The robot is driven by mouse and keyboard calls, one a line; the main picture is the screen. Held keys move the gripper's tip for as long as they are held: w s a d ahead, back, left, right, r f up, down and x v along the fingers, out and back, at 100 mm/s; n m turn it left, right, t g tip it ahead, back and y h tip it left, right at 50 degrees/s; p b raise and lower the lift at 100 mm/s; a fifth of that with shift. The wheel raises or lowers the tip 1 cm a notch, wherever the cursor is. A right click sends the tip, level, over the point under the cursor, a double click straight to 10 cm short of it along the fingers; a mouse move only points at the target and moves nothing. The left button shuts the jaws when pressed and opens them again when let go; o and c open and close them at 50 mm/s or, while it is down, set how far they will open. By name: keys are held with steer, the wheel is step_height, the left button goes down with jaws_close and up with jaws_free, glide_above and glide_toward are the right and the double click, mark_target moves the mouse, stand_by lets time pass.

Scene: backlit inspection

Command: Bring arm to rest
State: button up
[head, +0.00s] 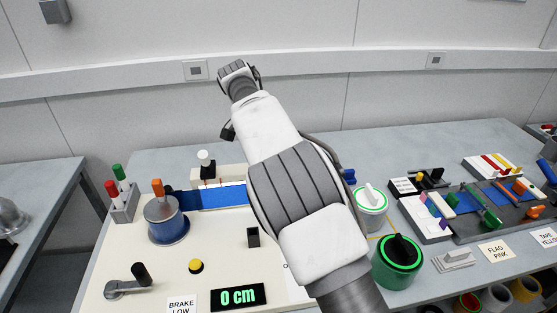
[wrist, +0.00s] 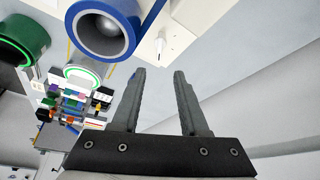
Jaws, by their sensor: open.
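My arm (head: 292,188) reaches up and away over the table in the head view, with its wrist end near the back wall. In the head view the gripper's fingers cannot be made out. In the wrist view my gripper (wrist: 164,100) is open, its two dark grey fingers apart with nothing between them. Behind the fingers are pale table and wall surfaces. A blue roll or drum (wrist: 101,28) shows beyond them at upper left, apart from the fingers.
A cream board carries a metal drum (head: 167,220), a crank (head: 127,284), a yellow button (head: 196,266) and a display (head: 238,297) reading 0 cm. Right of my arm stand a green-rimmed black-topped container (head: 398,262) and a white-topped one (head: 370,199). A tray of coloured parts (head: 437,229) lies further right.

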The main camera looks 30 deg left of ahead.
steer(key=shift+v, duration=1)
steer(key=w+d+r+g+y, duration=0.15)
steer(key=d+r, duration=0.25)
steer(key=d, duration=0.4)
steer(key=w+d+r+t+h, duration=0.1)
steer(key=w+d+r, duration=0.3)
steer(key=d, duration=0.5)
steer(key=s+d+r+y, duration=0.1)
steer(key=s+d+r, duration=0.15)
steer(key=d, duration=0.45)
steer(key=s+d+r+y, duration=0.1)
steer(key=s+d+r, duration=0.15)
steer(key=d, duration=0.35)
steer(key=s+d+r+n, duration=0.1)
steer(key=s+d+r, duration=0.1)
steer(key=s+d, duration=0.45)
steer(key=s+d+f+n+t, duration=0.1)
steer(key=s+d+f, duration=0.2)
steer(key=s+d, duration=0.3)
steer(key=s+d+f+n+t, duration=0.1)
steer(key=s+d+f+n, duration=0.1)
steer(key=s+d+f, duration=0.2)
steer(key=s+d+h, duration=0.1)
steer(key=s+d, duration=0.2)
steer(key=s, duration=0.4)
steer(key=shift+s, duration=0.35)
